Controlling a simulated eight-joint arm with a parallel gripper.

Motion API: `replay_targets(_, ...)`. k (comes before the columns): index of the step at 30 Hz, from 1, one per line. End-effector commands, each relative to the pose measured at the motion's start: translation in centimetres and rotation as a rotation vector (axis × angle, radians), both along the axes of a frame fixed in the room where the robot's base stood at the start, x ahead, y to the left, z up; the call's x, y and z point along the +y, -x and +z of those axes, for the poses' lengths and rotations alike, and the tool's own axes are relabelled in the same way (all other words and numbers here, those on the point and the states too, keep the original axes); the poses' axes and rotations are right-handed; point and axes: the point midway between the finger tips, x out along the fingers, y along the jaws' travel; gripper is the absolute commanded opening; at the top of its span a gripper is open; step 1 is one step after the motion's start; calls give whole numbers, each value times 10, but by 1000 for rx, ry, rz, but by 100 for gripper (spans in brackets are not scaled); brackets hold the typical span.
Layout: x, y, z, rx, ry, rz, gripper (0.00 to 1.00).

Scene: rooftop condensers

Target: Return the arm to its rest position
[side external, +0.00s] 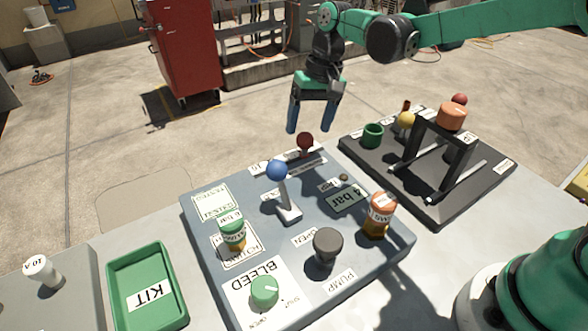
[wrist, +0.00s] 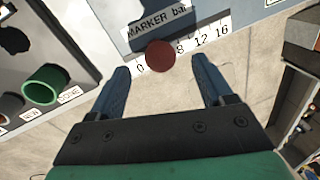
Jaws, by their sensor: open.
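My gripper (side external: 311,118) is open and empty. In the side external view it hangs in the air with its blue fingers pointing down, above and behind a dark red knob (side external: 305,141) at the far edge of the grey panel (side external: 215,178). In the wrist view the two blue fingers (wrist: 164,85) are spread wide, and the dark red knob (wrist: 160,56) shows between and beyond them, by a scale marked MARKER bar. The fingers look apart from the knob. My green arm reaches in from the upper right.
The panel carries a blue-topped lever (side external: 278,172), a dark round knob (side external: 327,243), a green BLEED knob (side external: 264,290) and two labelled jars. A black board (side external: 435,212) with a frame stands right. A green KIT tray (side external: 118,262) lies left. A red cabinet (side external: 182,45) stands behind.

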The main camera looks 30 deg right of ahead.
Motion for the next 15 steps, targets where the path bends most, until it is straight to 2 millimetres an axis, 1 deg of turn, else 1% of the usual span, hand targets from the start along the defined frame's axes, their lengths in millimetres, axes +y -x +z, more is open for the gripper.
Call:
replay_targets(1,-2,0,7,0,0,-1,73)
replay_targets(3,-3,0,16,0,0,-1,73)
replay_targets(6,-5,1,23,0,0,-1,73)
replay_targets(15,-5,1,26,0,0,-1,73)
